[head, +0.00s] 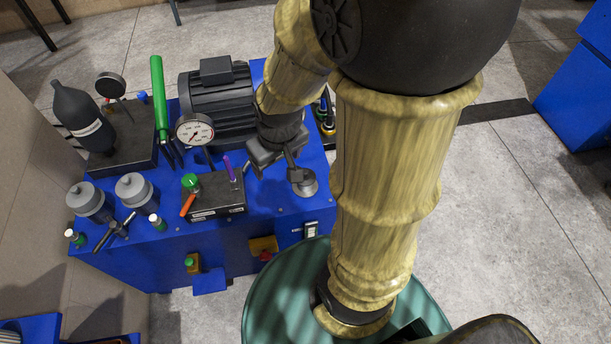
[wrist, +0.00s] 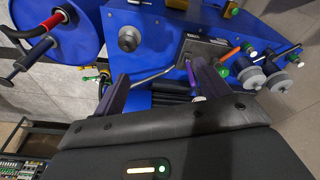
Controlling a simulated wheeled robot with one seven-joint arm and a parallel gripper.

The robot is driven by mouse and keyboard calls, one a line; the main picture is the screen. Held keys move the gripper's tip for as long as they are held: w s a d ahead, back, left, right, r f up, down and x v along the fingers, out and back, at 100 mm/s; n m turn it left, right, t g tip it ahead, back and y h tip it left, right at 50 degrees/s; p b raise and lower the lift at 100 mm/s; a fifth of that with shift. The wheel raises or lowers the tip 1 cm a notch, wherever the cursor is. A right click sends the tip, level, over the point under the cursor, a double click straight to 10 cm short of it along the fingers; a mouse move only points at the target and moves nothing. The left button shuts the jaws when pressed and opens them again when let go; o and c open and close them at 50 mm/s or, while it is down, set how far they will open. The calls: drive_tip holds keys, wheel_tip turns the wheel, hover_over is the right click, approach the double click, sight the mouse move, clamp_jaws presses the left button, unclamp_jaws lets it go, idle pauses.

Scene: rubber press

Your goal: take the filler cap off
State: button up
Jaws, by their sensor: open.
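The filler cap appears to be the round grey cap (head: 303,182) on the blue press top, near its front right edge. In the wrist view a round grey knob (wrist: 129,39), likely the same cap, sits beyond the left finger. My gripper (head: 273,172) is open and empty, just left of the cap in the head view, with one finger partly over it. In the wrist view the two fingers of my gripper (wrist: 160,78) are spread wide, and the cap is not between them. I cannot tell whether the finger touches the cap.
A dark valve block (head: 215,197) with orange, green and purple levers stands left of my gripper. A pressure gauge (head: 195,130) and black motor (head: 218,105) are behind it. Two grey cylinders (head: 134,190) stand further left.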

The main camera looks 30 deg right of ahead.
drive_tip(key=w+d+f+n+g+b, duration=0.1)
drive_tip(key=w+d+f+n, duration=0.4)
drive_tip(key=n, duration=0.5)
drive_tip(key=w+d+f+n+g+b, duration=0.1)
drive_tip(key=w+d+f+n+b, duration=0.1)
drive_tip(key=w+d+f+n, duration=0.4)
drive_tip(key=w+d+n, duration=0.1)
drive_tip(key=d+n, duration=0.1)
drive_tip(key=n, duration=0.2)
drive_tip(key=shift+n+b, duration=0.3)
drive_tip(key=shift+b, duration=0.05)
drive_tip(key=shift+w, duration=0.1)
wheel_tip(320, 180, down, 12)
drive_tip(key=shift+f, duration=0.1)
drive_tip(key=shift+a, duration=0.1)
drive_tip(key=shift+s+f, duration=0.15)
drive_tip(key=shift+f, duration=1.2)
drive_tip(key=shift+s+f, duration=0.1)
drive_tip(key=shift+f, duration=1.2)
